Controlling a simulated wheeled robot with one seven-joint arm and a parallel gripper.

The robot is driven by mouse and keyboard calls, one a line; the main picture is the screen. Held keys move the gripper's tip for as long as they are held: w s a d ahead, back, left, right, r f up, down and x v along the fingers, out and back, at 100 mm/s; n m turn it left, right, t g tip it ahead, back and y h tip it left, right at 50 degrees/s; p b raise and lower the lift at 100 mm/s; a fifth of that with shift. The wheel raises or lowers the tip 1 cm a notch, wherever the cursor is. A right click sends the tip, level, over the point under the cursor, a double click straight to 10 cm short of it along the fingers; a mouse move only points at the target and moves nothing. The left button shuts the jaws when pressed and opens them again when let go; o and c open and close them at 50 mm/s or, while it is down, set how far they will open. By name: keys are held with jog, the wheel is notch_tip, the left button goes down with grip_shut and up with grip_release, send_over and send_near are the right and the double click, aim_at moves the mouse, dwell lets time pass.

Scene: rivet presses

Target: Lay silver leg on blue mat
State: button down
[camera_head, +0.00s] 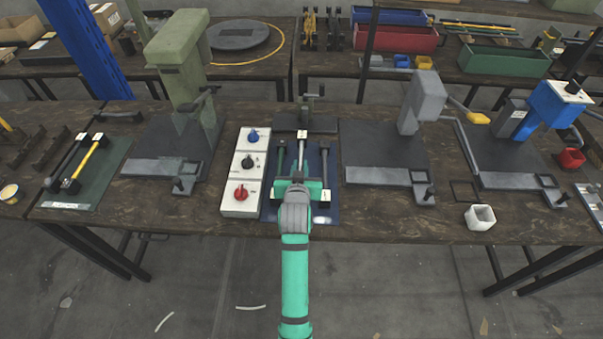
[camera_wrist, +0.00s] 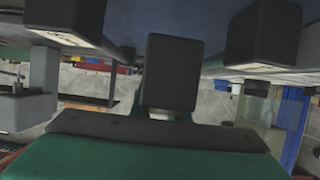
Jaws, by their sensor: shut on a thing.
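The silver leg (camera_head: 302,155) is a light metal rod with dark end blocks, lying lengthwise between a green leg (camera_head: 281,158) and a dark leg (camera_head: 325,171). All three are over the blue mat (camera_head: 333,212) in the head view. My gripper (camera_head: 299,184) is shut on the silver leg near its front end and hides that part. In the wrist view, a dark end block (camera_wrist: 172,72) with a short bright piece under it stands just beyond my green gripper body. I cannot tell whether the silver leg touches the mat.
A white control box (camera_head: 240,190) with blue, black and red knobs stands just left of the mat. A small press (camera_head: 304,122) stands behind it. A grey press base (camera_head: 380,160) is close on the right.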

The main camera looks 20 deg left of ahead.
jog(key=shift+w+d+f, duration=0.1)
jog(key=shift+w+f, duration=0.05)
jog(key=shift+f, duration=0.75)
jog(key=shift+w+d+f, duration=0.1)
jog(key=shift+f, duration=0.75)
jog(key=shift+f, duration=0.15)
jog(key=c, duration=1.7)
grip_release()
jog(key=v, duration=1.2)
jog(key=shift+a, duration=0.1)
